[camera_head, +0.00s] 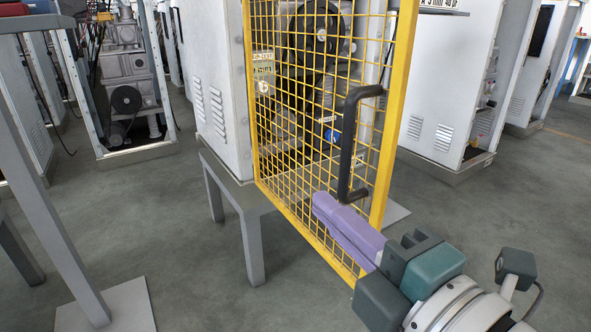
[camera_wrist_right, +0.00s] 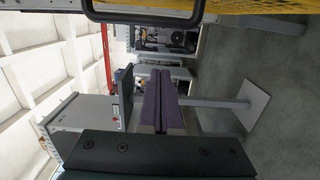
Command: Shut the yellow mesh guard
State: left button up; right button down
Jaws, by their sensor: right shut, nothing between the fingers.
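The yellow mesh guard (camera_head: 397,95) is a tall framed grid in the middle of the head view. Its left edge is by a white cabinet, and its handle side stands out toward me, so it looks ajar. A black bar handle (camera_head: 347,150) is fixed upright near its right edge. My right gripper (camera_head: 322,201) has purple fingers, closed together and empty, just below the handle's lower end. Whether they touch the guard is unclear. My left gripper is not in view.
The white cabinet (camera_head: 215,85) with dark machinery stands on a grey-legged stand (camera_head: 253,250) behind the guard. A grey post with a floor plate (camera_head: 120,308) stands at left. Other open machine cabinets (camera_head: 450,80) line the back. Grey floor is clear between them.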

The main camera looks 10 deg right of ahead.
aim_at(347, 191)
jog(key=w+d, duration=0.1)
jog(key=w, duration=0.1)
jog(key=w+d, duration=0.1)
jog(key=shift+w+d, duration=0.15)
jog(key=shift+w, duration=0.2)
jog(key=shift+w+d, duration=0.15)
jog(key=shift+d, duration=0.15)
